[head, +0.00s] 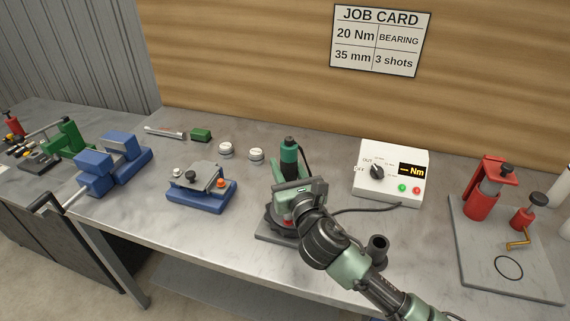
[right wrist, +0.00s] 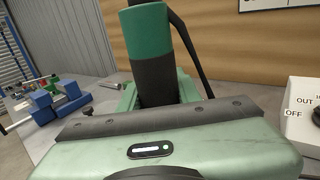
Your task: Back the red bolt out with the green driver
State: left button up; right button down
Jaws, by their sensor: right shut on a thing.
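The green driver (head: 289,152) stands upright near the middle of the bench, with a green top, a black lower grip and a cable from its head. My right gripper (head: 289,186) is shut on its lower part. In the right wrist view the driver (right wrist: 148,32) rises straight up behind the gripper body, between the jaws. Below is a dark round fixture on a grey plate (head: 263,238). A small patch of red shows beside the gripper, but I cannot tell whether it is the red bolt. The driver's tip is hidden. My left gripper is not in view.
A white control box (head: 391,172) with OUT/OFF dial stands right of the driver. A dark cylindrical holder (head: 377,250) stands beside my right arm. A blue fixture (head: 201,191) is left, a red press (head: 482,190) far right.

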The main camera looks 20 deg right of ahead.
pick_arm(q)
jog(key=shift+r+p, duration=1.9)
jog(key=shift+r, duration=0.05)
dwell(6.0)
